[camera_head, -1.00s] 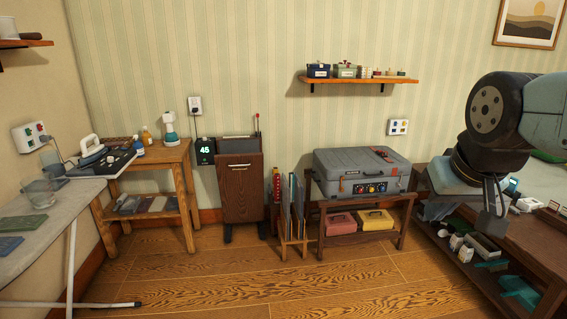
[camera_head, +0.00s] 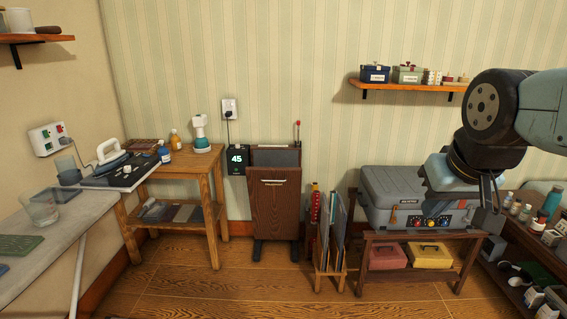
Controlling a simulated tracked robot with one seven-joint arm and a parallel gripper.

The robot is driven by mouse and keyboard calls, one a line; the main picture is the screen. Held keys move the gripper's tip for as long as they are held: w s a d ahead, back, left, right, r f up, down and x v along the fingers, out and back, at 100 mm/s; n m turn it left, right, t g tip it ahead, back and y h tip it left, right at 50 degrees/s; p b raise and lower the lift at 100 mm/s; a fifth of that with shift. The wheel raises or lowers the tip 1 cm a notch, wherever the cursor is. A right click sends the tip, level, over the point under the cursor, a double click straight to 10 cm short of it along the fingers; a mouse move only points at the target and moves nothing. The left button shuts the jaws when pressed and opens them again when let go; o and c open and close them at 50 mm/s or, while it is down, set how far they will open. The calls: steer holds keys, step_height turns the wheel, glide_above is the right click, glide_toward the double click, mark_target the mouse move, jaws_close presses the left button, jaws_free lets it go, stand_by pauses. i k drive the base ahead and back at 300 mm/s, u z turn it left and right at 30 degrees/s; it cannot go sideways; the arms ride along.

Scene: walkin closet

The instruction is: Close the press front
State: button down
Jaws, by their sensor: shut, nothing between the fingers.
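The press is a dark wooden upright cabinet on dark feet against the striped wall. Its front panel (camera_head: 275,215) has a pale handle bar (camera_head: 273,181) near the top. The front's top edge stands forward of a grey inner panel (camera_head: 275,157), so the front looks partly open; how far is hard to tell. A red-tipped rod (camera_head: 297,132) rises at its right. A dark box showing 45 (camera_head: 237,159) is at its left. My gripper (camera_head: 492,222) hangs at the right, well apart from the press, shut and empty. My arm hides part of the grey case behind it.
A wooden side table (camera_head: 180,167) stands left of the press, and an ironing board (camera_head: 60,228) is nearer left. A rack of upright boards (camera_head: 333,245) and a low bench (camera_head: 369,268) with the grey case (camera_head: 395,195) stand right. The floor before the press is clear.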

mark_target(275, 193)
steer(key=u, duration=0.3)
steer(key=i, duration=1.7)
steer(key=u, duration=0.3)
